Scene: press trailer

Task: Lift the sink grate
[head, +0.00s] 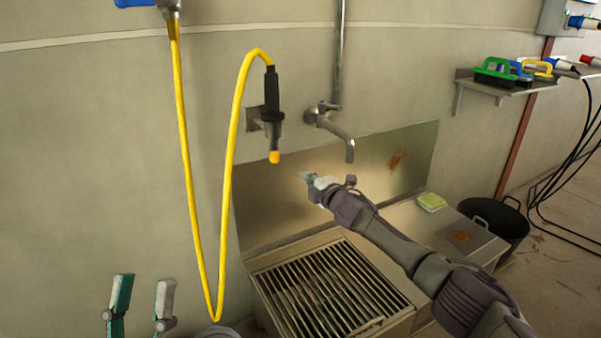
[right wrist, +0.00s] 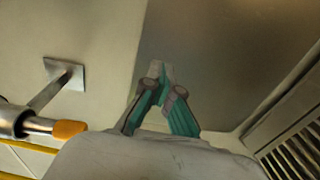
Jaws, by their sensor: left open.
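The sink grate (head: 330,288), a panel of dark parallel bars, lies in the metal sink (head: 262,262) at the lower middle of the head view. A corner of the grate shows at the right of the right wrist view (right wrist: 292,146). My right gripper (head: 308,180) is above and behind the grate, in front of the metal splash panel, apart from the grate. In the right wrist view its fingertips (right wrist: 164,74) come together with nothing visible between them. My left gripper (head: 142,288) is open and empty at the lower left, left of the sink.
A yellow hose (head: 229,170) hangs in a loop left of the sink, its spray nozzle (head: 272,115) on the wall. A tap (head: 335,128) juts out above. A green sponge (head: 432,201) lies on the right counter. A black bin (head: 508,222) stands beyond it.

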